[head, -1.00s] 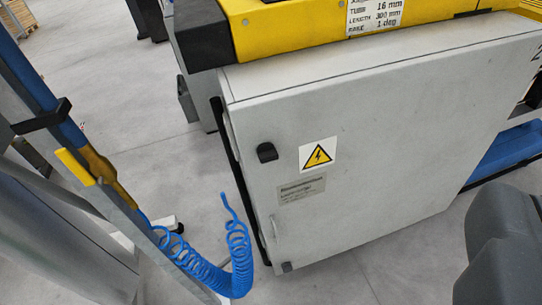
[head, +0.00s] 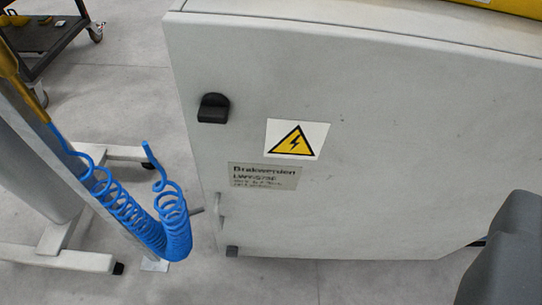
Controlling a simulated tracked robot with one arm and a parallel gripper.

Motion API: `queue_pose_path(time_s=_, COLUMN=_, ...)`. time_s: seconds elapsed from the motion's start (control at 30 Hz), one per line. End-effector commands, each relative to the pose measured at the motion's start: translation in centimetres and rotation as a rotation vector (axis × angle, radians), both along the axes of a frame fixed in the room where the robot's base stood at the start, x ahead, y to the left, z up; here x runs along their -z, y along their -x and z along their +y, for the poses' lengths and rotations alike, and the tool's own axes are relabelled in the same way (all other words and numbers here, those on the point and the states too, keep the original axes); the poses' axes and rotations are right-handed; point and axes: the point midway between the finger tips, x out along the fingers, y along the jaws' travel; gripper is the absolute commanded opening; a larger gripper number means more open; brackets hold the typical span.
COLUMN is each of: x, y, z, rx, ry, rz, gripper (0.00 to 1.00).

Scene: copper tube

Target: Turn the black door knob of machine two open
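The black door knob (head: 213,108) sits near the upper left corner of the light grey cabinet door (head: 380,130) in the head view.
A yellow warning sign (head: 297,139) and a label plate (head: 262,176) are right of and below the knob. A blue coiled hose (head: 150,225) hangs beside a slanted post at left. A cart (head: 50,40) stands at the upper left.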

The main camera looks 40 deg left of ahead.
Motion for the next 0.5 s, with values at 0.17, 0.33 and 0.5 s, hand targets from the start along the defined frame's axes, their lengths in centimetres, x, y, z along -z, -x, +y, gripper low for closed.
queue_pose_path(time_s=0.17, x=6.2, y=-3.3, z=2.5, rx=-0.156, ry=0.043, rz=0.011, gripper=0.56)
queue_pose_path(time_s=0.33, x=12.2, y=-3.5, z=6.5, rx=-0.343, ry=0.006, rz=0.008, gripper=0.56)
queue_pose_path(time_s=0.5, x=16.5, y=-1.0, z=11.4, rx=-0.533, ry=-0.112, rz=-0.006, gripper=0.56)
